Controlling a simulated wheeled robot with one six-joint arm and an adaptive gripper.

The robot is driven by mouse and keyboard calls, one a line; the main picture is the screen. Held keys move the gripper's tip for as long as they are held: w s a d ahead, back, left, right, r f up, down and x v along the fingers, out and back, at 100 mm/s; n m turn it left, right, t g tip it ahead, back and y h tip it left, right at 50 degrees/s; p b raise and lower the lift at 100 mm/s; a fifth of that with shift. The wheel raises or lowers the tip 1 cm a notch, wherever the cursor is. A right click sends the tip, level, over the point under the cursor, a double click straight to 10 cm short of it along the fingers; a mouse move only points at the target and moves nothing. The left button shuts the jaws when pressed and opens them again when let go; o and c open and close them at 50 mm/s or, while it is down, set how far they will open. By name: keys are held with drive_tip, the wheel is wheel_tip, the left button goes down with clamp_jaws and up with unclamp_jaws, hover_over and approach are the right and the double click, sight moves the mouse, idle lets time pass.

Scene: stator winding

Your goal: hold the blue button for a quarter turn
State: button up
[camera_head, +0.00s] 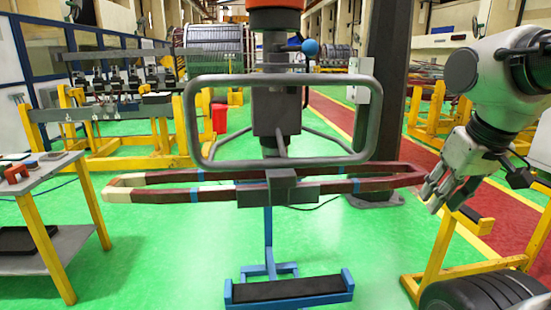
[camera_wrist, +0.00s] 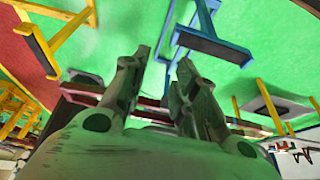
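My gripper (camera_head: 438,190) hangs at the right in the head view, close to the right end of a long dark red coil (camera_head: 385,173). In the wrist view its two fingers (camera_wrist: 163,58) stand apart with nothing visible between their tips. The coil also shows behind the fingers in the wrist view (camera_wrist: 88,90). Contact with it cannot be told. I cannot make out a blue button for certain. A blue ball knob (camera_head: 310,47) is at the top of the winding machine (camera_head: 277,105). Small red-topped controls (camera_head: 16,173) sit on the left table.
The grey tube frame (camera_head: 190,125) stands in front of the machine. A blue floor stand with a black pad (camera_head: 288,289) is below the coil. The left table (camera_head: 60,250) has yellow legs. A yellow stand (camera_head: 440,252) and a dark roll (camera_head: 480,297) are at lower right. Green floor is clear between.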

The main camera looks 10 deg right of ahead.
clamp_jaws()
idle(1.0)
